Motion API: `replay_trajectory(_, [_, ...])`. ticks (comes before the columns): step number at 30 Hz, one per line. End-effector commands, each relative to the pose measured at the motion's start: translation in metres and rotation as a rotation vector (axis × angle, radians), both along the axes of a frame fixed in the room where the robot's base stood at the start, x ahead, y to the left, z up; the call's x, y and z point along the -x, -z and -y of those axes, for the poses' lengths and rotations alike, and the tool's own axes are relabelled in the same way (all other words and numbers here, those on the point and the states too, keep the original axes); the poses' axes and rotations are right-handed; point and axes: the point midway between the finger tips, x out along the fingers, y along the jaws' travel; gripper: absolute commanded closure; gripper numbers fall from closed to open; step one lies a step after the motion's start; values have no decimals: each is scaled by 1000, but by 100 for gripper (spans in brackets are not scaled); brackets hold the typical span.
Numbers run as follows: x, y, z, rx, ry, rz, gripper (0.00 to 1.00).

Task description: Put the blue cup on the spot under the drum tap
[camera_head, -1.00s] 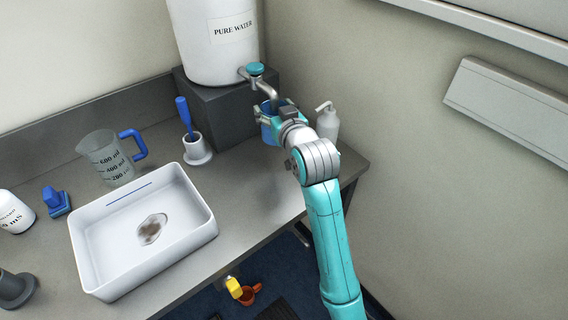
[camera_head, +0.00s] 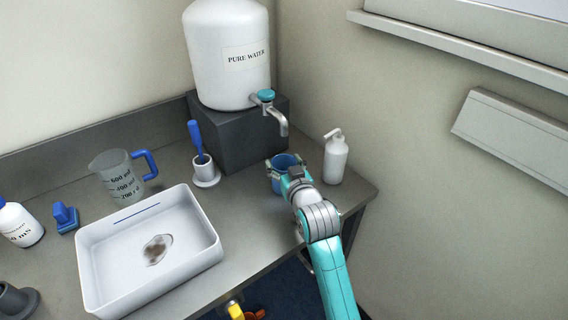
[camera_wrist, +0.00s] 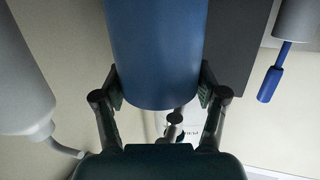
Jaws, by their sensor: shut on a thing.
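The blue cup (camera_head: 277,183) is upright in my gripper (camera_head: 284,172), just below the tap spout and slightly toward me. My gripper is shut around its sides; in the wrist view the cup (camera_wrist: 155,45) fills the middle, with a finger (camera_wrist: 160,85) on each side. The drum tap (camera_head: 274,112) has a teal knob and a metal spout that ends above the cup. The white drum (camera_head: 225,60), labelled PURE WATER, stands on a dark block (camera_head: 240,135). The spot under the tap is hidden. I cannot tell whether the cup touches the table.
A white pump bottle (camera_head: 336,160) stands close to the right of the cup. A blue-handled brush in its holder (camera_head: 205,172), a measuring jug (camera_head: 118,172) and a white tray (camera_head: 150,250) are to the left. The table's front edge and the wall are near on the right.

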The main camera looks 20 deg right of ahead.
Motion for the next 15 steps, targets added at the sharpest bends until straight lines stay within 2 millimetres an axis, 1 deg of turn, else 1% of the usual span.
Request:
replay_trajectory(5, [0, -1, 0, 0, 0, 2, 88])
replay_trajectory(9, [0, 2, 0, 0, 0, 2, 88])
replay_trajectory(10, [0, 2, 0, 0, 0, 2, 26])
replay_trajectory(11, [0, 1, 0, 0, 0, 2, 19])
replay_trajectory(12, [0, 2, 0, 0, 0, 2, 9])
replay_trajectory(13, [0, 2, 0, 0, 0, 2, 3])
replay_trajectory(15, [0, 2, 0, 0, 0, 2, 3])
